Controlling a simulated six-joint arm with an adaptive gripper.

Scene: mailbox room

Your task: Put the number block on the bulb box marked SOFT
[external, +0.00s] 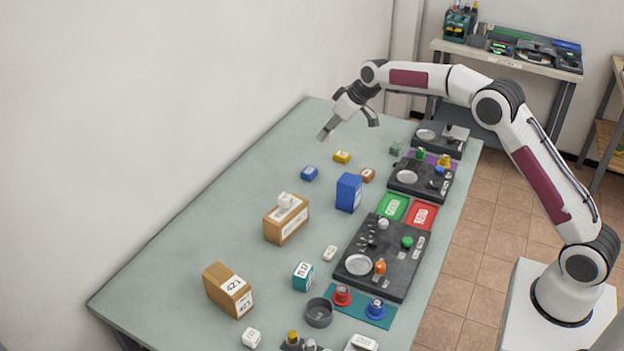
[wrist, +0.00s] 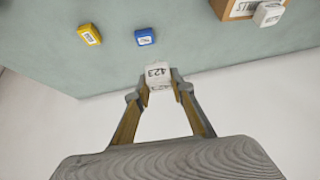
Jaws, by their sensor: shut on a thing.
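My gripper (wrist: 160,88) is shut on a white number block (wrist: 157,72) printed 423, held between its fingertips. In the external view my gripper (external: 328,130) is above the far part of the table, with the block mostly hidden. No box with a readable SOFT label shows. In the wrist view this box (wrist: 231,12) shows a partly cut-off label starting "STA". A tall blue box (external: 348,196) stands to its right, its label not visible.
Small blue (external: 309,173) and yellow (external: 342,157) blocks lie on the green table (external: 180,270). Another brown box (external: 222,290) and a teal box (external: 303,276) stand nearer. Dark trays (external: 350,285) with knobs line the right side. A wall runs along the left.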

